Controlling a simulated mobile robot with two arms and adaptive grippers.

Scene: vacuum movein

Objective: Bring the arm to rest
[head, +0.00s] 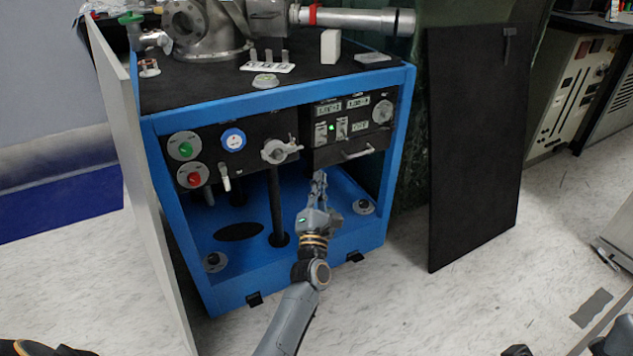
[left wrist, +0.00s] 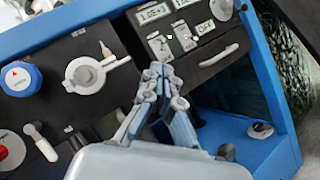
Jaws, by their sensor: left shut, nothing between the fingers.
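My left gripper (head: 319,186) is in front of the blue-framed vacuum cart, just below its right control panel (head: 352,128). Its fingers are together and hold nothing. In the left wrist view the shut fingers (left wrist: 161,78) point up toward the same panel (left wrist: 190,38), with its lit displays and drawer handle. I cannot tell whether the fingertips touch the panel. The arm reaches up from the bottom of the head view. My right gripper cannot be made out.
The blue cart (head: 290,285) has a left panel with a green button (head: 184,150), a red button (head: 194,174) and a valve knob (head: 280,150). A black board (head: 470,150) leans at the right. A grey side panel (head: 135,190) stands open at the left. The floor in front is clear.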

